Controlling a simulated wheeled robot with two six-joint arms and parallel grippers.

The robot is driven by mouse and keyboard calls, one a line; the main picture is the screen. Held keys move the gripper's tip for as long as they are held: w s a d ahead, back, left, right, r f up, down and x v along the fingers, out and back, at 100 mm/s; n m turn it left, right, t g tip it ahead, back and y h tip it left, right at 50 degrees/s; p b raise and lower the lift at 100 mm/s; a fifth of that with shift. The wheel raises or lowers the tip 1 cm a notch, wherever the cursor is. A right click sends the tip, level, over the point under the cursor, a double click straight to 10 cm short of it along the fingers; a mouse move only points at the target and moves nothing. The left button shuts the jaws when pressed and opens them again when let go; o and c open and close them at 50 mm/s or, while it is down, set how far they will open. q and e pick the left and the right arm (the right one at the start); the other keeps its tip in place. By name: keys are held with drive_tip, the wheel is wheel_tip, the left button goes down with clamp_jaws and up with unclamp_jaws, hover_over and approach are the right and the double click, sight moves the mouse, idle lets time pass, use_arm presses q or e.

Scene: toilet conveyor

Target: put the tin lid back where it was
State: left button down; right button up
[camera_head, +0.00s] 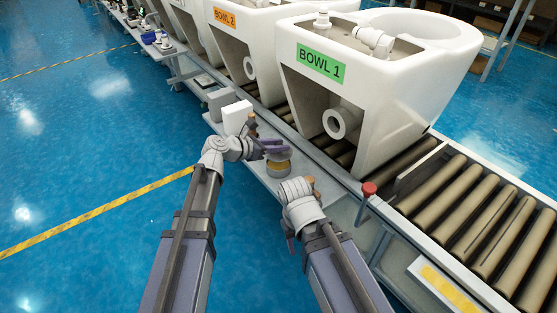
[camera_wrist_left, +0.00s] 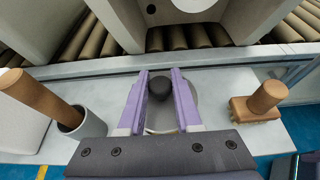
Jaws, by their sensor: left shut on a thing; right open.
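My left gripper (camera_head: 272,147) is shut on the dark round knob (camera_wrist_left: 160,88) of the tin lid. Its purple fingers stand on both sides of the knob in the left wrist view. The grey lid disc (camera_wrist_left: 186,98) shows partly below and beside the fingers. In the head view the tin (camera_head: 279,169), with a yellow band, sits on the side shelf directly under the lid; I cannot tell whether lid and tin touch. My right gripper (camera_head: 290,238) is open, lower in the head view, and mostly hidden by its wrist.
A wooden-handled brush (camera_wrist_left: 268,95) stands on the shelf right of the lid. A grey cup (camera_wrist_left: 86,125) holding a brown handle stands left. A white box (camera_head: 237,117) is farther back. The bowl marked BOWL 1 (camera_head: 375,110) stands on the roller conveyor (camera_head: 470,210) behind.

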sight(272, 155)
use_arm(q)
wheel_tip(272, 155, down, 4)
drive_tip(key=b, duration=0.3)
drive_tip(key=shift+r+b, duration=0.25)
drive_tip(key=shift+b, duration=0.05)
drive_tip(key=shift+f+b, duration=0.3)
drive_tip(key=c, duration=0.6)
unclamp_jaws()
drive_tip(key=shift+r+p, duration=0.25)
drive_tip(key=shift+p, duration=0.05)
drive_tip(key=p+v, duration=0.4)
drive_tip(key=v, duration=0.8)
drive_tip(key=shift+p, duration=0.3)
